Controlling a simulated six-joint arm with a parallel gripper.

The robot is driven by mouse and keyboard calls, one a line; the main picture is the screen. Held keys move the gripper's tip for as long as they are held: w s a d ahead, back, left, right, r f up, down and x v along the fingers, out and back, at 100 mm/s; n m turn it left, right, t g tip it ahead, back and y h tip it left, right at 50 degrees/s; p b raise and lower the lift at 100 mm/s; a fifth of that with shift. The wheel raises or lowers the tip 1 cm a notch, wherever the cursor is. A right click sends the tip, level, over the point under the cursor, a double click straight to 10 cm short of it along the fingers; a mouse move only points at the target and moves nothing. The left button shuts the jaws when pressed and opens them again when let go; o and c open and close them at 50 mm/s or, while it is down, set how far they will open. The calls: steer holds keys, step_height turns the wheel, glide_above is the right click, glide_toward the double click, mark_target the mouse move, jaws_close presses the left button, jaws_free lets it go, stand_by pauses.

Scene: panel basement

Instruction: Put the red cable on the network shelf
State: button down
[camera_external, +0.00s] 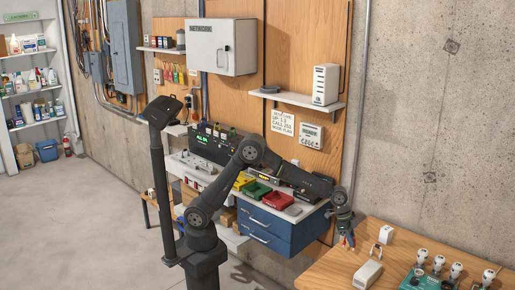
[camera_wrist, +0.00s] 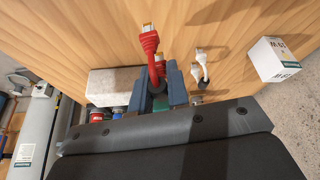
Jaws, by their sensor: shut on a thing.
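The red cable (camera_wrist: 150,42) shows in the wrist view, its red plug with a gold-coloured tip pointing away from me. My gripper (camera_wrist: 160,88) is shut on its red cord, between the two blue-grey fingers. In the external view my gripper (camera_external: 345,236) hangs at the left edge of the wooden table, and the cable in it is too small to make out well. A wall shelf (camera_external: 290,98) bearing a white router-like box (camera_external: 326,84) is right of the grey cabinet labelled NETWORK (camera_external: 220,47). No label on this shelf is readable.
White cable plugs (camera_wrist: 201,58) and a small white box (camera_wrist: 273,58) lie on the wooden table. A green board with several white bulb-like parts (camera_external: 438,268) is at its right. A blue drawer unit (camera_external: 285,236) and a workbench with coloured bins (camera_external: 258,191) stand below the shelf.

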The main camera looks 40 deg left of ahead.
steer(key=w+f, duration=0.1)
steer(key=f, duration=0.1)
steer(key=w+f, duration=0.1)
steer(key=shift+w+f, duration=0.2)
steer(key=shift+f, duration=0.85)
steer(key=shift+f, duration=0.25)
steer(key=c, duration=1.4)
jaws_free()
steer(key=shift+r, duration=0.15)
steer(key=v, duration=1.6)
steer(key=shift+w+a+r, duration=0.2)
steer(key=shift+r, duration=0.05)
steer(key=shift+o, duration=0.6)
steer(key=shift+a+r, duration=0.15)
steer(key=shift+r, duration=0.15)
